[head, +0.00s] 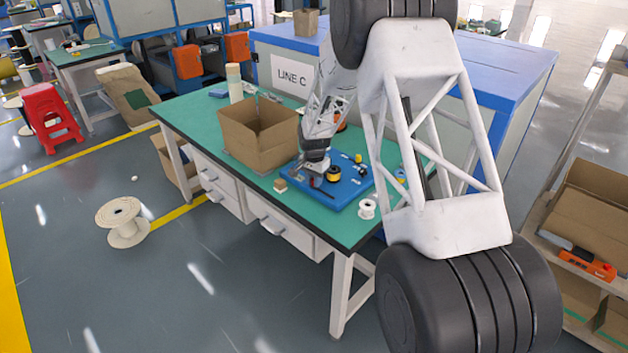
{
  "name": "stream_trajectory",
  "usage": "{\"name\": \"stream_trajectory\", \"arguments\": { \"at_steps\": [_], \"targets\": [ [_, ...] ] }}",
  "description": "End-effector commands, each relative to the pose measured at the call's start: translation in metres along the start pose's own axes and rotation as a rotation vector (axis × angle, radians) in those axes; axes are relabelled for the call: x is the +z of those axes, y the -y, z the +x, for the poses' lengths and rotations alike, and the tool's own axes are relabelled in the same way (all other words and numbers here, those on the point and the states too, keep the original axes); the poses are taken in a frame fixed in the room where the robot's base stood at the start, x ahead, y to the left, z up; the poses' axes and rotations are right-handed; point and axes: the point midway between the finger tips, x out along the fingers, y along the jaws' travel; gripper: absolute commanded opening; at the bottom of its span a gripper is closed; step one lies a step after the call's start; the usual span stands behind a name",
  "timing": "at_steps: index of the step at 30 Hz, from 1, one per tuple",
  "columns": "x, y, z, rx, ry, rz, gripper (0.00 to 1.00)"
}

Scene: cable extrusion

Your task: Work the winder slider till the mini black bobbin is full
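A blue board (343,201) lies on the green worktable with small parts on it. A small black and yellow spool-like part (333,174) sits on the board and may be the mini black bobbin; how full it is cannot be made out. The winder slider cannot be told apart from the other small parts. My gripper (316,167) is low over the left rear of the board, just left of the black and yellow part. Its fingers are too small to show whether they are open or shut, or touching anything.
An open cardboard box (258,137) stands left of the board, close to my gripper. A small wooden block (280,185) and a white spool (367,209) lie near the table's front edge. A blue-topped cabinet (292,72) stands behind. The green tabletop (186,114) is clear at left.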

Motion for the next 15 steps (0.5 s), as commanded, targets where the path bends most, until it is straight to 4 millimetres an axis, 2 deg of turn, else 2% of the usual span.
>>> {"name": "stream_trajectory", "arguments": {
  "at_steps": [1, 4, 5, 15],
  "targets": [
    [0.0, 0.0, 0.0, 0.0, 0.0, 0.0, 0.17],
    [0.0, 0.0, 0.0, 0.0, 0.0, 0.0, 0.02],
    [0.0, 0.0, -0.0001, 0.0, 0.0, 0.0, 0.0],
    [0.0012, -0.0072, 0.0, 0.0, 0.0, 0.001, 0.0]
  ]
}}
